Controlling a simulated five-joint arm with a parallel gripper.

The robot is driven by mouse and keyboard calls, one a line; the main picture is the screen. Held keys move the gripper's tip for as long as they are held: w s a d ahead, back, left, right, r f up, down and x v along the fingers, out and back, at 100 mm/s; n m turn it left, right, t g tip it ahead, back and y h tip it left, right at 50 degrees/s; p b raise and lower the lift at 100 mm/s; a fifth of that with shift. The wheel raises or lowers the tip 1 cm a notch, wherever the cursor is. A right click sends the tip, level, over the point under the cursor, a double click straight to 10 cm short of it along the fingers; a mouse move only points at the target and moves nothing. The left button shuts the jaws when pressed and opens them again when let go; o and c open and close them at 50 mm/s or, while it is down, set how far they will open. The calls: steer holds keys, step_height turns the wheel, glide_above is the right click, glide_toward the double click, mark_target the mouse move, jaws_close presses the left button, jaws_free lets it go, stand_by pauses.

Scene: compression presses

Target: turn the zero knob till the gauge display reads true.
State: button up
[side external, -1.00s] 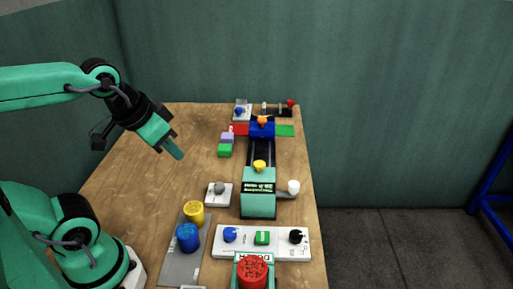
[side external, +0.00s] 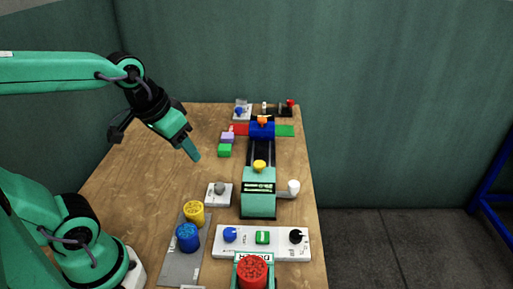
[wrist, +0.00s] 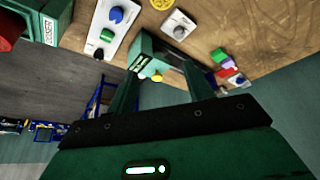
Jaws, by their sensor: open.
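The green press unit (side external: 258,205) stands right of the table's middle, with a dark display (side external: 258,187) on it whose lit marks are too small to read. A grey knob (side external: 219,188) sits on a small white plate just left of it. A white panel (side external: 275,252) nearer the camera carries a blue knob (side external: 230,234), a green switch (side external: 262,237) and a black knob (side external: 296,236). I cannot tell which knob is the zero knob. My gripper (side external: 192,152) is open and empty, above the table, up and left of the grey knob. The wrist view shows its fingers apart (wrist: 160,72).
Blue (side external: 187,238) and yellow (side external: 194,212) cylinders stand on a grey plate (side external: 176,268). A red cylinder (side external: 252,272) is at the front. Purple (side external: 228,137) and green (side external: 225,150) blocks lie right of my gripper. The table's left half is clear.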

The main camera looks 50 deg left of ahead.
steer(key=w+a+f+n+g, duration=0.2)
steer(key=w+f, duration=0.3)
steer(key=w, duration=0.2)
steer(key=n+g, duration=0.2)
steer(key=n, duration=0.1)
glide_toward(220, 184)
steer(key=shift+w+a+f+g, duration=0.1)
steer(key=shift+w+f+g, duration=0.15)
steer(key=shift+f, duration=0.2)
steer(key=shift+f, duration=3.9)
